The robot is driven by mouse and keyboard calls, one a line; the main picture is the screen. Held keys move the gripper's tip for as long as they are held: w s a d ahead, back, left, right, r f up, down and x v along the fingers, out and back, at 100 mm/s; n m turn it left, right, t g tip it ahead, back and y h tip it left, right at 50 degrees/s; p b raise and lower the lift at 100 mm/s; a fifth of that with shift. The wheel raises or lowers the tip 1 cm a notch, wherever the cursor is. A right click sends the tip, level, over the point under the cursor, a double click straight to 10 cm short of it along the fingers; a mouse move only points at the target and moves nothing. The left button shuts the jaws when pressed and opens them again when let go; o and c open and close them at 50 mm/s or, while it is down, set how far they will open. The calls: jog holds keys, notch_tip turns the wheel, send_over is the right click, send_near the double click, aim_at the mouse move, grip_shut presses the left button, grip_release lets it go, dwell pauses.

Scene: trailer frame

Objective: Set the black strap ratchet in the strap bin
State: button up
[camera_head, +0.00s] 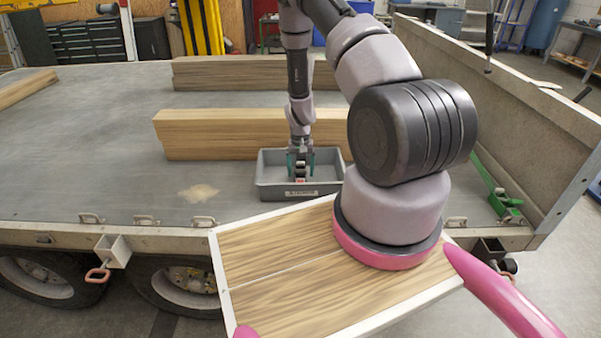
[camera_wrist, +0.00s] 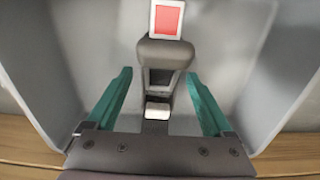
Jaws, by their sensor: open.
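The grey strap bin (camera_head: 268,194) stands on the trailer bed, with a pale label on its front wall. My gripper (camera_head: 300,170) is lowered into it. In the wrist view my gripper (camera_wrist: 158,76) has its two teal fingers spread open. The black strap ratchet (camera_wrist: 165,54), dark with a red and white label at its far end, is between the fingers, with a gap on each side. Grey bin walls (camera_wrist: 52,60) surround it. The ratchet is inside the bin; whether it rests fully on the floor is hard to tell. In the head view it is mostly hidden by the gripper.
A wooden beam (camera_head: 205,135) lies just behind the bin, with another beam (camera_head: 220,75) farther back. A green strap with a ratchet (camera_head: 506,200) lies at the right by the trailer's side wall (camera_head: 520,110).

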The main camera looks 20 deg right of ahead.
notch_tip(320, 180, up, 12)
jog(key=shift+f, duration=0.2)
jog(key=s+a+r+t+y, duration=0.1)
jog(key=s+a+r, duration=0.1)
jog(key=r, duration=0.8)
jog(key=s+a+r+t, duration=0.1)
jog(key=a+r, duration=0.1)
jog(key=r, duration=0.7)
jog(key=s+a+r+t+y, duration=0.1)
jog(key=s+a+r, duration=0.1)
jog(key=r, duration=0.8)
jog(key=s+a+r+t, duration=0.2)
jog(key=s+r+t, duration=0.2)
jog(key=s+r, duration=1.2)
jog(key=s, duration=0.4)
jog(key=shift+a, duration=0.35)
